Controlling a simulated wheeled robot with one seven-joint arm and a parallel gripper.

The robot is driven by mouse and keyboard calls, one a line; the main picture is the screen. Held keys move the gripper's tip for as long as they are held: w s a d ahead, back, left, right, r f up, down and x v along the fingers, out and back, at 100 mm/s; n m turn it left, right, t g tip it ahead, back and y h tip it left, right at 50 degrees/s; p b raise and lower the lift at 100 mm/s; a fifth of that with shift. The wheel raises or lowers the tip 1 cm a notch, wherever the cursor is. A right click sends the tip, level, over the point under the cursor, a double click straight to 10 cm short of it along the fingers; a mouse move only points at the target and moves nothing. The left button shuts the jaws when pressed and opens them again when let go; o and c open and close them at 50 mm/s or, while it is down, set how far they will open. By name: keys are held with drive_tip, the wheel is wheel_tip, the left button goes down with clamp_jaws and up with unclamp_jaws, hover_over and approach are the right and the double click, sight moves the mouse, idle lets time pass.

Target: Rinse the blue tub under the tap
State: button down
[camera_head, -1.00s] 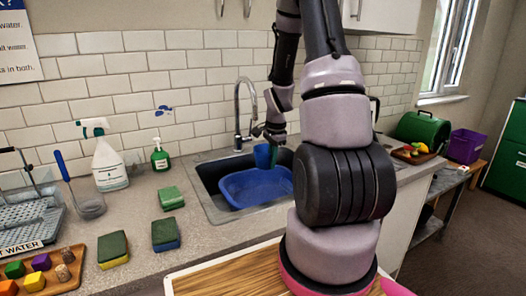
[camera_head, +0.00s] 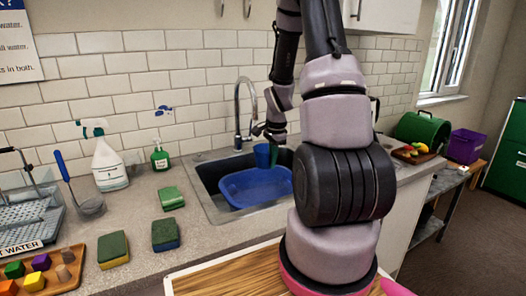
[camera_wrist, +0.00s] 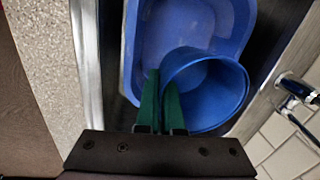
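The small blue tub (camera_head: 262,155) is held above a blue basin (camera_head: 250,190) that sits in the sink (camera_head: 213,172). In the wrist view the tub (camera_wrist: 222,80) is open at the top, and the basin (camera_wrist: 150,35) lies below it. My gripper (camera_head: 272,148) is at the tub's side. Its two green fingers (camera_wrist: 161,85) are close together at the tub's rim, shut on its wall. The metal tap (camera_head: 240,110) arches behind and left of the tub in the head view. I cannot see water running. The tap's base (camera_wrist: 295,90) shows at the right of the wrist view.
A spray bottle (camera_head: 108,165), a green soap bottle (camera_head: 160,158) and several sponges (camera_head: 165,233) stand on the counter left of the sink. A wooden tray of coloured blocks (camera_head: 68,275) is at the front left. The tiled wall is close behind the tap.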

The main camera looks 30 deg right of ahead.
drive_tip(key=s+r, duration=0.1)
drive_tip(key=s+a+r, duration=0.1)
drive_tip(key=s, duration=0.1)
drive_tip(key=s+r, duration=0.1)
drive_tip(key=shift+s+a+r, duration=0.15)
drive_tip(key=shift+a+r, duration=0.1)
drive_tip(key=shift+r, duration=0.1)
idle(0.7)
